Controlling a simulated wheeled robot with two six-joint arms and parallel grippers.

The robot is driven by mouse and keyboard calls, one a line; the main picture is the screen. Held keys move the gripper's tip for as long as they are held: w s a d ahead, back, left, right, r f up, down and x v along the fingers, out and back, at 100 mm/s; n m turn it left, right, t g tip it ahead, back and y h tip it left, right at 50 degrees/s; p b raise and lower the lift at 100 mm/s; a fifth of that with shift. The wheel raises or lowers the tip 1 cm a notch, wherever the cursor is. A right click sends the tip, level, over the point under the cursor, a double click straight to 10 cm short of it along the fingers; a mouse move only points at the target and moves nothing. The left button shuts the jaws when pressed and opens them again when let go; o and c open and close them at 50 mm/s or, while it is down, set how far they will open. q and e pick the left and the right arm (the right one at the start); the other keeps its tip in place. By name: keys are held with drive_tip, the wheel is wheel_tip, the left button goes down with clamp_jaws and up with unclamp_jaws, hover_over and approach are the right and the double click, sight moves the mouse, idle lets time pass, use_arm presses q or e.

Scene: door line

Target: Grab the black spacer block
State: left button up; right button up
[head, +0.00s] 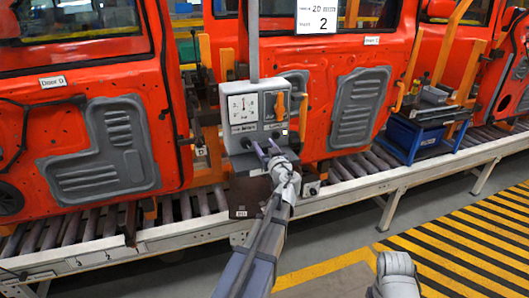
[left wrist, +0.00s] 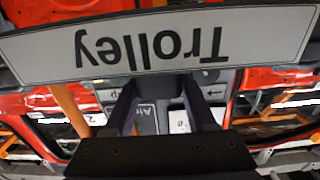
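I cannot pick out the black spacer block for certain in either view. My left gripper (head: 268,149) is in front of the lower part of a grey control box (head: 241,128) with a gauge and an orange handle. Its two dark purple fingers are apart, and nothing shows between them.
Orange-red doors (head: 80,130) stand along a roller conveyor (head: 345,192). A blue bin (head: 408,140) with a dark tray (head: 436,114) above it stands at the right. An upside-down "Trolley" sign (left wrist: 240,42) is close to the wrist camera. Striped floor (head: 460,245) is clear.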

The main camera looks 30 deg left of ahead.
use_arm(q)
clamp_jaws()
drive_tip(key=shift+r, duration=0.1)
idle(0.3)
